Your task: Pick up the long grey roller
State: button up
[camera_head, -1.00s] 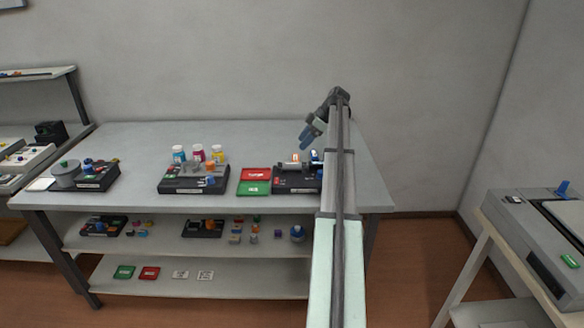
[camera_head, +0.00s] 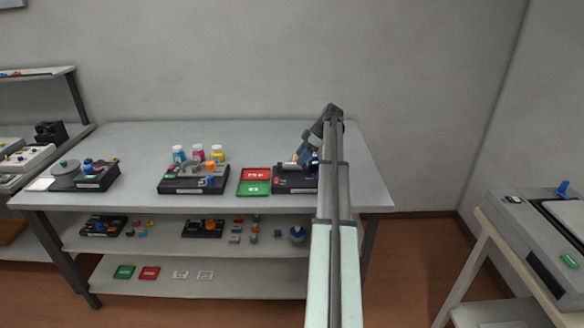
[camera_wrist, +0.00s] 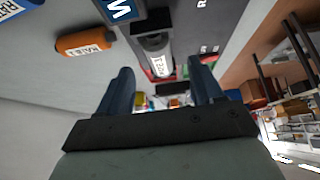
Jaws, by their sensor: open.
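In the wrist view a light grey roller (camera_wrist: 155,60) with a white label lies in a dark cradle, ahead of and between my fingers. My gripper (camera_wrist: 162,66) is open, with one blue finger on each side of the roller's line of sight and nothing visibly held. I cannot tell how far the fingertips are from it. In the head view my gripper (camera_head: 302,156) is low over the dark tray (camera_head: 290,188) at the table's right end. There my gripper and arm hide most of the roller.
An orange labelled cylinder (camera_wrist: 85,43) lies left of the roller in the wrist view. A red tray (camera_head: 256,174) and a green tray (camera_head: 254,188) stand left of the dark tray. Another dark tray (camera_head: 192,187) and several bottles (camera_head: 198,152) stand farther left. The table's back is clear.

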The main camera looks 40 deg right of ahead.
aim_at(292, 166)
jog(key=shift+w+x, duration=0.1)
jog(key=shift+x, duration=1.15)
jog(key=shift+w+x, duration=0.15)
jog(key=shift+x, duration=1.15)
jog(key=shift+a+r, duration=0.1)
jog(key=shift+r, duration=0.1)
grip_shut()
jog(key=shift+r, duration=0.1)
